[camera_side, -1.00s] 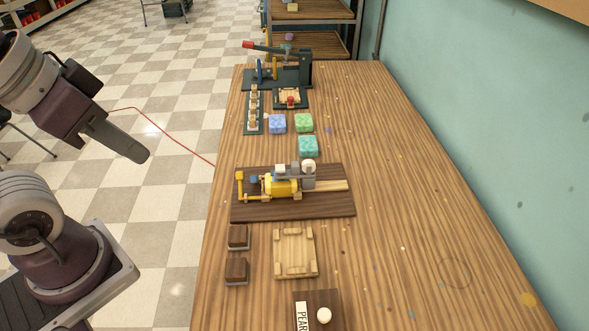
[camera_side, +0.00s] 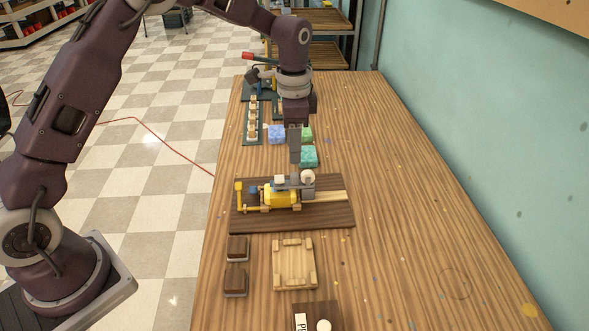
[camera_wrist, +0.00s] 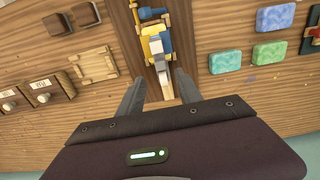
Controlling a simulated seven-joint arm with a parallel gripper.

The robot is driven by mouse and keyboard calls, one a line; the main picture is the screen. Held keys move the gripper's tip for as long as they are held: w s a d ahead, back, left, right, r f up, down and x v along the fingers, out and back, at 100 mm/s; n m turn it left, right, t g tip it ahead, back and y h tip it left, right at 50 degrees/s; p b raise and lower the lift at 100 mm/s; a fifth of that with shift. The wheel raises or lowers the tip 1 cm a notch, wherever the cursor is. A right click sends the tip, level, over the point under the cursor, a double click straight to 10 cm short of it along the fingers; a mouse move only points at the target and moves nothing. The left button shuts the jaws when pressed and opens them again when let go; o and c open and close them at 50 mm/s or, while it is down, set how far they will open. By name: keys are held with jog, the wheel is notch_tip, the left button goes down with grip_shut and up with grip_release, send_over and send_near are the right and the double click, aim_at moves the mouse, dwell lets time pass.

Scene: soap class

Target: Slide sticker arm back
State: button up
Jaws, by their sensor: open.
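The sticker device sits on a dark wooden board (camera_side: 335,216) at the table's middle. It has a yellow body (camera_side: 281,200), a grey block (camera_side: 308,187) with a round white knob (camera_side: 308,175), and a pale wooden rail (camera_side: 333,197) running right. A yellow post (camera_side: 239,190) stands at its left end. My gripper (camera_side: 295,160) hangs fingers-down just above and behind the device, apart from it in the side view. In the wrist view my open, empty fingers (camera_wrist: 160,86) lie either side of the rail's line. The yellow body (camera_wrist: 153,42) shows ahead of them.
Blue (camera_side: 277,134), green (camera_side: 306,133) and teal (camera_side: 309,157) soaps lie behind the device. A wooden tray (camera_side: 279,266) and two brown blocks (camera_side: 237,249) lie in front. A lever press (camera_side: 258,85) stands at the back, partly hidden by my arm. The table's right side is clear.

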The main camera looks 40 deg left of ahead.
aim_at(295, 175)
notch_tip(295, 175, down, 8)
jog(key=shift+w+r, duration=0.1)
jog(key=shift+r, duration=0.1)
grip_shut()
jog(key=shift+r, duration=0.1)
dwell(1.3)
